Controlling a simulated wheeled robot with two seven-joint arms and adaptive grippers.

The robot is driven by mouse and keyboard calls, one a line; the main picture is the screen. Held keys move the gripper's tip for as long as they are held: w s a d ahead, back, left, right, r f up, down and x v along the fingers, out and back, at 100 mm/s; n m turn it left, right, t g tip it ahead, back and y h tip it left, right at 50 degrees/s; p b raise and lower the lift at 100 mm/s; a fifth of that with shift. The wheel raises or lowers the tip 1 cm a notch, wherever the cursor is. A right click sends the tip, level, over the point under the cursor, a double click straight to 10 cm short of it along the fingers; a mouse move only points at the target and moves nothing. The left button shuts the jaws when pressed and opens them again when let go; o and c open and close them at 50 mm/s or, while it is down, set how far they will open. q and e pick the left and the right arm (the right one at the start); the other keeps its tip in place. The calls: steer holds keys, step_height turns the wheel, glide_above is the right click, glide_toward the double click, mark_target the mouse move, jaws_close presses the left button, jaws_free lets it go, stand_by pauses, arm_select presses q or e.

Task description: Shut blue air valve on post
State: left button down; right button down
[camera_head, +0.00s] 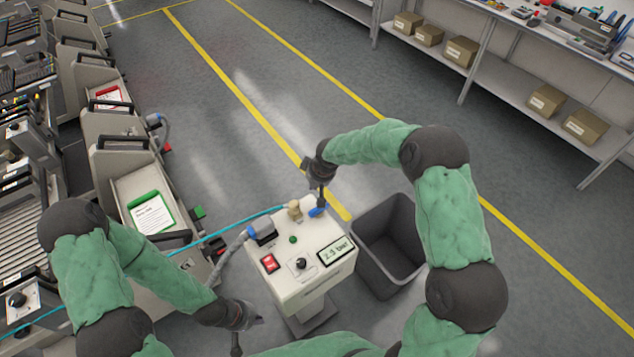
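The blue air valve (317,212) shows as a small blue handle at the far edge of the pale box on the post (288,281). A brass-coloured fitting (294,209) sits just left of it, with the light-blue hose running to it. My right gripper (321,203) points down at the valve, its tip at or just above the blue handle. Whether it touches the handle is unclear, and it partly hides it. My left gripper (247,331) hangs low, left of the post and apart from it. The finger gaps of both grippers are too small and dark to tell.
The box carries a red switch (269,263), a black knob (301,264), a green button (292,240) and a display (336,251) that seems to read 2.5 bar. A grey bin (389,240) stands close on the right. Feeder trolleys (120,155) line the left.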

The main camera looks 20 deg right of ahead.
steer(key=b+x, duration=0.1)
steer(key=x, duration=0.3)
steer(key=shift+w+f, duration=0.1)
steer(key=shift+f, duration=0.25)
steer(key=s, duration=0.1)
steer(key=s+d, duration=0.1)
steer(key=shift+s+r, duration=0.2)
steer(key=shift+s, duration=0.05)
steer(key=shift+s+d, duration=0.2)
steer(key=shift+s, duration=0.4)
